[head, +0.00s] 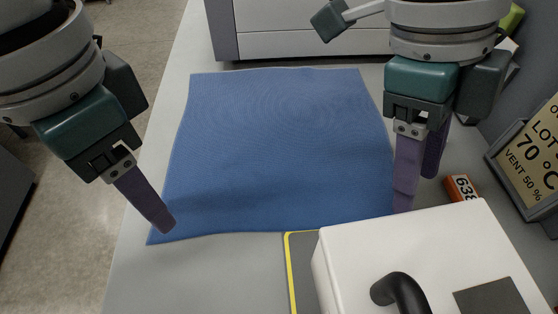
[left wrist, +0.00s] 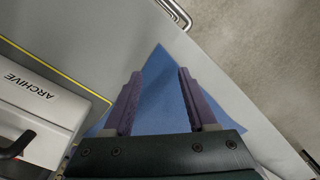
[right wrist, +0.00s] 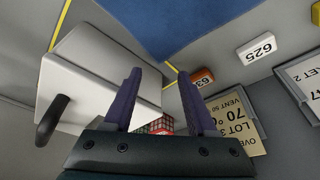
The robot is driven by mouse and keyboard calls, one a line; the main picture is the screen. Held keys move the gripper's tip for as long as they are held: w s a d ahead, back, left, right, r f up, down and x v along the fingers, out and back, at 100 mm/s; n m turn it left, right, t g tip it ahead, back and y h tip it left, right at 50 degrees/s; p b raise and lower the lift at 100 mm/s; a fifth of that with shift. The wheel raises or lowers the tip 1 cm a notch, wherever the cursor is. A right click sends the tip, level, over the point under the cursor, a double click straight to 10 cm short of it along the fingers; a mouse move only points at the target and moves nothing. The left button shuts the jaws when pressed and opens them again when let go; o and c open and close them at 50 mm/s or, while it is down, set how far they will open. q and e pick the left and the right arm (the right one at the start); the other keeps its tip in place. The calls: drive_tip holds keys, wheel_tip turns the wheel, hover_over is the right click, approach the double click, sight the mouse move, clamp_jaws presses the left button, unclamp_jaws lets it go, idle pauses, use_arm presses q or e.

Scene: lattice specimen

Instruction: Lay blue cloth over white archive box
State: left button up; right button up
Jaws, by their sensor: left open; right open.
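The blue cloth (head: 275,150) lies spread flat on the grey table. The white archive box (head: 400,245), with a black handle, stands at the near right, just in front of the cloth's near edge. Its "ARCHIVE" lettering shows in the left wrist view (left wrist: 35,100). My left gripper (head: 168,228) is open over the cloth's near left corner; the left wrist view shows the cloth's pointed corner (left wrist: 158,62) between its fingers. My right gripper (head: 418,190) is open by the cloth's near right corner, close behind the box. Whether either gripper touches the cloth I cannot tell.
A yellow-edged dark mat (head: 302,268) lies at the box's left side. An orange numbered block (head: 461,188) and a framed sign reading "70 °C" (head: 535,155) stand at the right. A grey-white cabinet (head: 290,40) is at the back. The table's left edge drops to the floor.

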sight(391, 210)
use_arm(q)
drive_tip(key=shift+f, duration=2.2)
use_arm(e)
drive_tip(key=shift+f, duration=2.2)
use_arm(q)
drive_tip(key=shift+f, duration=0.2)
use_arm(e)
drive_tip(key=shift+f, duration=0.2)
use_arm(q)
clamp_jaws()
use_arm(e)
clamp_jaws()
use_arm(q)
drive_tip(key=shift+a+r, duration=0.1)
use_arm(e)
drive_tip(key=shift+r, duration=0.1)
